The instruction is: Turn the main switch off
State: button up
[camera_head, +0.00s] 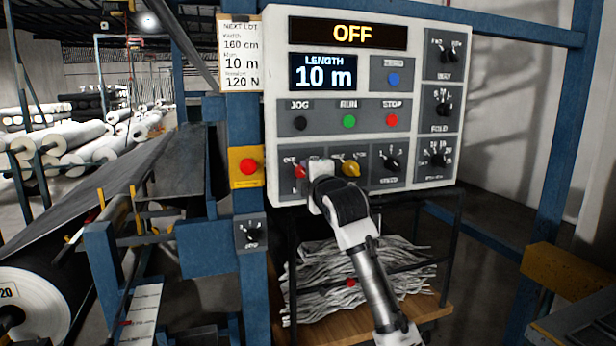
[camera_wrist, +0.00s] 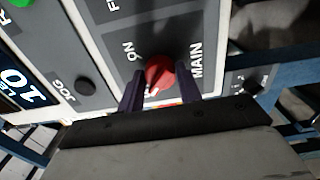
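The main switch is a red rotary knob (camera_wrist: 160,73) on a grey plate marked ON and MAIN in the wrist view. Its white mark points down and slightly left there, away from ON. In the head view only a bit of the red knob (camera_head: 299,171) shows left of my gripper (camera_head: 318,168). In the wrist view my gripper (camera_wrist: 160,90) has its two dark fingers either side of the knob, with gaps visible between fingers and knob. The OFF label is hidden in the wrist view. The top display (camera_head: 352,33) reads OFF.
A yellow knob (camera_head: 351,168) sits just right of my gripper. Jog (camera_head: 300,123), run (camera_head: 348,121) and stop (camera_head: 391,120) buttons are above. A red emergency button (camera_head: 248,167) is on the blue post to the left. A rack of grey strips (camera_head: 350,285) stands below the panel.

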jog(key=o, duration=0.4)
jog(key=b+v, duration=0.3)
jog(key=v, duration=1.1)
jog(key=shift+w+a, duration=0.1)
jog(key=shift+a, duration=0.05)
